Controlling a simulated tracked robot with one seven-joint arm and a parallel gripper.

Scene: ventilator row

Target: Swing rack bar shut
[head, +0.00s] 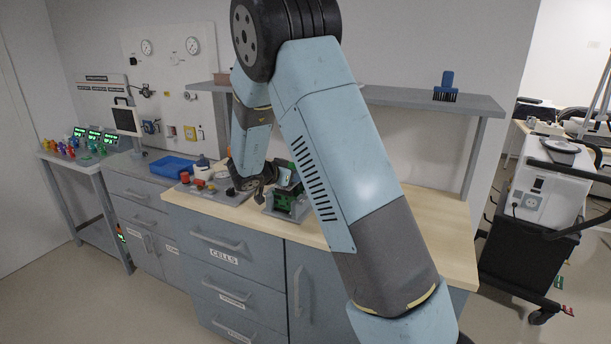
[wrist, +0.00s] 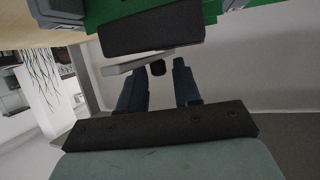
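The rack, a green and dark unit on a grey base (head: 287,203), stands on the wooden worktop, partly behind my arm. Its green part (wrist: 210,10) fills the top of the wrist view, with a black block (wrist: 150,30) in front. A light grey bar (wrist: 125,68) with a small dark end piece (wrist: 158,69) lies just past my fingertips; I take it to be the rack bar. My gripper (wrist: 158,80) has its two dark blue fingers apart, with the dark end piece between or just beyond them. In the head view my gripper (head: 265,182) is left of the rack; contact cannot be told.
A grey panel with red and orange knobs (head: 208,187) lies left of the rack. A blue tray (head: 172,167) sits further left. A shelf (head: 410,97) with a blue comb-like object (head: 446,86) hangs above. The right worktop (head: 440,215) is clear.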

